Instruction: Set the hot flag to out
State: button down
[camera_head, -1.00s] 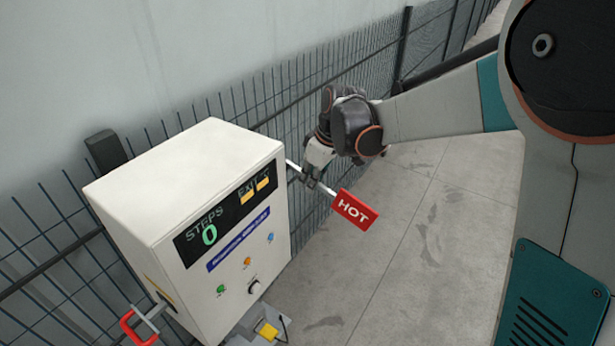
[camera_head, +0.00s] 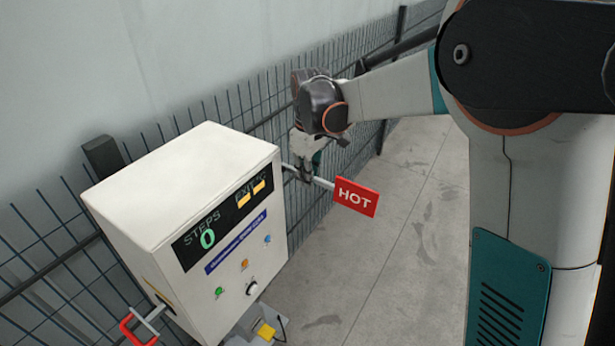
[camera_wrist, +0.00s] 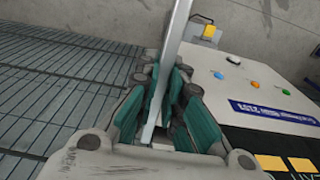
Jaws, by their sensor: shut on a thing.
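The hot flag (camera_head: 356,197) is a red plate with white letters reading HOT, on a pale rod (camera_head: 322,182) that sticks out from the right side of the white control box. My gripper (camera_head: 305,174) is shut on the rod, between the box and the red plate. In the wrist view my gripper's teal-padded fingers (camera_wrist: 165,115) close around the pale rod (camera_wrist: 174,45), which runs up out of the picture. The red plate is outside the wrist view.
The white control box (camera_head: 185,180) carries a display reading STEPS 0, small coloured buttons and a knob (camera_head: 252,288). A red handle (camera_head: 137,328) is at its lower left. A wire fence (camera_head: 240,120) runs behind. Bare concrete floor (camera_head: 390,255) lies to the right.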

jog(key=c, duration=1.7)
grip_release()
notch_tip(320, 180, up, 12)
jog(key=shift+s+d, duration=0.1)
jog(key=s+d+f+m+t+b, duration=0.2)
jog(key=s+d+f+m+b, duration=0.15)
jog(key=s, duration=0.35)
jog(key=s+d+f+m+t+b, duration=0.2)
jog(key=s+d+b, duration=0.25)
jog(key=s, duration=0.35)
jog(key=s+d+f+m+t+b, duration=0.1)
jog(key=s+d+f, duration=0.1)
jog(key=s+f, duration=0.1)
jog(key=s+d+f+m+t+b, duration=0.1)
jog(key=s+f+m+b, duration=0.1)
jog(key=s+f, duration=0.2)
jog(key=s+d+f+m+t+b, duration=0.1)
jog(key=s+d+f+m+b, duration=0.1)
jog(key=s+f, duration=0.2)
jog(key=shift+s+d+f, duration=0.15)
jog(key=shift+f, duration=0.25)
jog(key=shift+s+d+f, duration=0.1)
jog(key=shift+d+f, duration=0.05)
jog(key=shift+f, duration=0.2)
